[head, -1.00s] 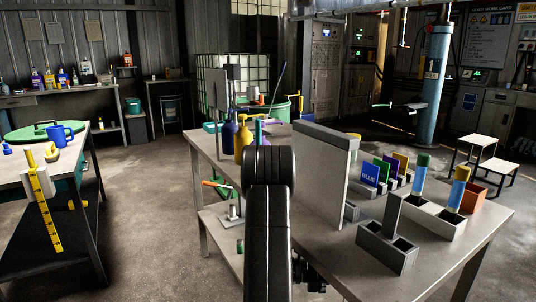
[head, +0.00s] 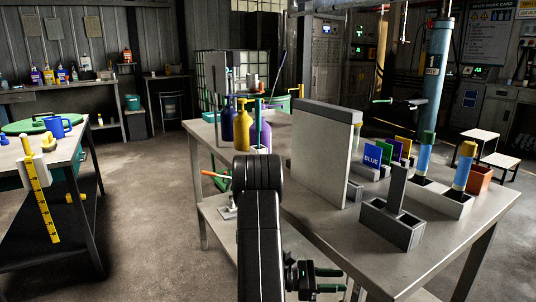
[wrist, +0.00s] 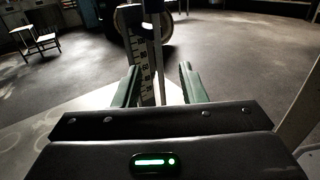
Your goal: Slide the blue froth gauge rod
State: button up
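My gripper (wrist: 160,88) is open. Its two green-lined fingers lie left and right of the scale's lower part in the picture; I cannot tell whether they touch it. In the head view my gripper (head: 328,279) is low beside the table, fingers pointing right. I cannot make out the scale there.
A grey table (head: 440,240) with an upright grey panel (head: 318,150), a blue sign (head: 373,155) and a grey divided box (head: 392,228) stands close by my arm. A yellow marked gauge (head: 39,200) hangs at the left bench. Open floor lies between the benches.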

jog(key=a+p, duration=0.1)
jog(key=a, duration=0.9)
jog(key=shift+w+p, duration=0.3)
jog(key=shift+p, duration=0.1)
